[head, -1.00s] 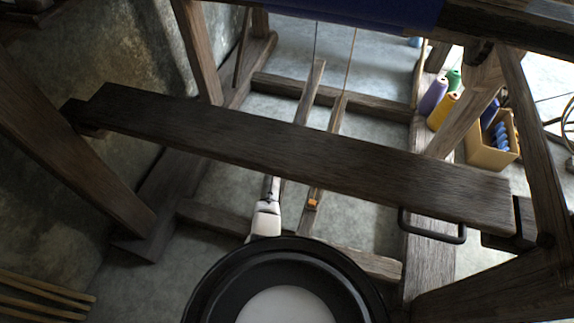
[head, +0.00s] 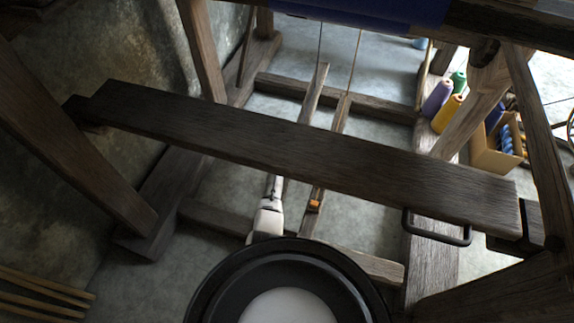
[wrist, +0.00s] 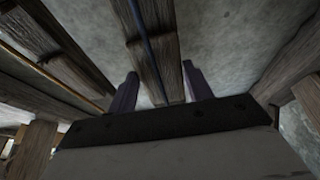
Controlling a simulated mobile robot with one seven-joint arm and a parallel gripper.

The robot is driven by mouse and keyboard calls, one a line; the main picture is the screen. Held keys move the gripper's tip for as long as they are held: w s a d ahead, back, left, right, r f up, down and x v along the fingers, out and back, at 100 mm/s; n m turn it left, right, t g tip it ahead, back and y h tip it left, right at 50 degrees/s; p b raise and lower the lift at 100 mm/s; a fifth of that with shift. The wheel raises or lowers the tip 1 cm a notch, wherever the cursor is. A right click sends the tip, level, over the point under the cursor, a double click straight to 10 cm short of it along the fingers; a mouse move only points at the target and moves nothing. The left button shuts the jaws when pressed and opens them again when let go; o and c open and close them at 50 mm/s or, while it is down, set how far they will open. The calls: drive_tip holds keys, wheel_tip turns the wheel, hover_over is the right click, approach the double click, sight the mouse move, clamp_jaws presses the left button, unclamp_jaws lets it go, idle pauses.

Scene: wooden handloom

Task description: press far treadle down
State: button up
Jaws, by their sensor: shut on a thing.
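Two long wooden treadles run side by side under the loom's plank. The left one (head: 311,98) and the right one (head: 338,116), which carries an orange mark (head: 315,204), both show above the plank in the head view. My gripper (head: 274,186) is at the left treadle, just below the plank's front edge; the plank hides part of this spot. In the wrist view, my gripper's (wrist: 160,80) two dark fingers stand on either side of a treadle (wrist: 157,55), shut on it. A dark cord (wrist: 146,45) runs over this treadle.
The wide dark plank (head: 300,150) crosses above the treadles. A black metal handle (head: 437,232) hangs at its right. Frame posts stand on both sides. Thread cones (head: 447,113) and a box (head: 492,152) lie at the right. Cords rise from the treadles' far ends.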

drive_tip(key=shift+g, duration=0.9)
drive_tip(key=b+x, duration=0.4)
drive_tip(key=shift+w+f, duration=0.15)
drive_tip(key=shift+w, duration=0.1)
drive_tip(key=shift+y, duration=0.3)
drive_tip(key=o, duration=1.3)
wheel_tip(320, 180, up, 14)
drive_tip(key=s+p, duration=0.2)
drive_tip(key=p, duration=0.3)
drive_tip(key=shift+s+a+f+p, duration=0.2)
drive_tip(key=shift+s+a+p, duration=0.1)
drive_tip(key=shift+a, duration=0.15)
